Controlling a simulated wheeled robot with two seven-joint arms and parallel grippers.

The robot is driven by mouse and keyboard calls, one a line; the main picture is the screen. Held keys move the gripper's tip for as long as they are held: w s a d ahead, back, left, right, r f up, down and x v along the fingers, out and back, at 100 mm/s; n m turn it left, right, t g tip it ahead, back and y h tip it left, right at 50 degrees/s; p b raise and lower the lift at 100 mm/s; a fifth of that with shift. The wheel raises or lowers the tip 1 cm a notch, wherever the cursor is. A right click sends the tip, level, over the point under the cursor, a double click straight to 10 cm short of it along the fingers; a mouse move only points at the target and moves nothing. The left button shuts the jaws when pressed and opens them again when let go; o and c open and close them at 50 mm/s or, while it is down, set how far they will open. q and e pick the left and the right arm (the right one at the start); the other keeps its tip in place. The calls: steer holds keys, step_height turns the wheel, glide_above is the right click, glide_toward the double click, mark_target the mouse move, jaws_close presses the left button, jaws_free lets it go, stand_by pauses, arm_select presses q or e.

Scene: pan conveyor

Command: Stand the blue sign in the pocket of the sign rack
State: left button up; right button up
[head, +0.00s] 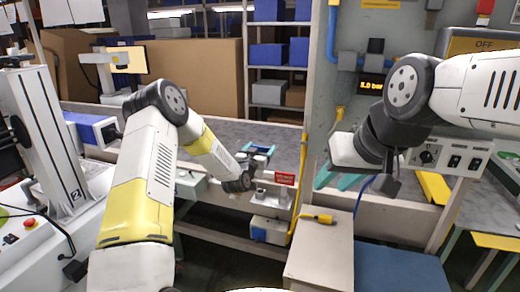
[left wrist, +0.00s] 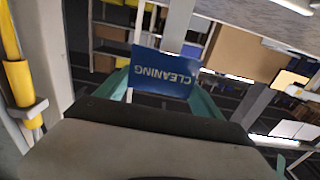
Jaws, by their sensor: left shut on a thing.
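The blue sign (left wrist: 165,73) with the word CLEANING shows upside down in the left wrist view, with a white edge at its left. My left gripper (head: 258,151) has teal fingers and is shut on it; in the left wrist view the fingers stand on both sides of the sign. In the head view the held sign is small and hard to tell from the fingers. Below the gripper, a small grey-white holder (head: 270,190) with a red sign (head: 285,179) may be the sign rack; its pocket cannot be made out. My right gripper (head: 337,180) appears open and empty.
A grey bench top (head: 225,138) runs behind my left gripper. A grey cabinet panel (head: 345,75) with a yellow pipe (head: 299,185) stands right of it. A beige cabinet (head: 320,250) is at front centre. A white machine (head: 45,140) stands at the left.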

arm_select(q)
glide_above(260, 178)
steer(key=w, duration=0.1)
steer(key=shift+d+f, duration=0.1)
steer(key=shift+f, duration=4.95)
steer(key=o, duration=2)
steer(key=shift+c, duration=0.2)
steer(key=v, duration=0.7)
steer(key=shift+s, duration=0.35)
steer(key=shift+r, duration=0.1)
